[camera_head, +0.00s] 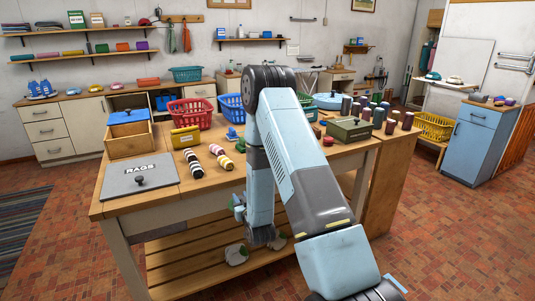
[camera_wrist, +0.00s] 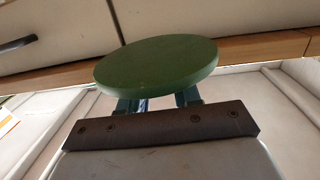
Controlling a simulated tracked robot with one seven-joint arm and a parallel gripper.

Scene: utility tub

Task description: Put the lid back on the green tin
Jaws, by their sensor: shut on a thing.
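In the wrist view, my gripper (camera_wrist: 157,102) is shut on a flat round green lid (camera_wrist: 157,62), which sits across the fingertips. Behind it are pale drawer fronts and a wooden edge. In the head view my arm hides the lid, and my gripper cannot be made out clearly. I cannot make out an open round green tin for certain. A dark green box (camera_head: 349,128) with a knob on top stands at the right of the workbench (camera_head: 222,176). Several dark cylinders stand behind and beside it.
A grey board marked RAGS (camera_head: 140,181) lies at the bench's left, near a wooden box (camera_head: 128,139). A yellow box (camera_head: 185,137), striped rolls, a red basket (camera_head: 190,113) and a blue basket (camera_head: 232,107) crowd the middle. A slatted shelf (camera_head: 190,266) lies below.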

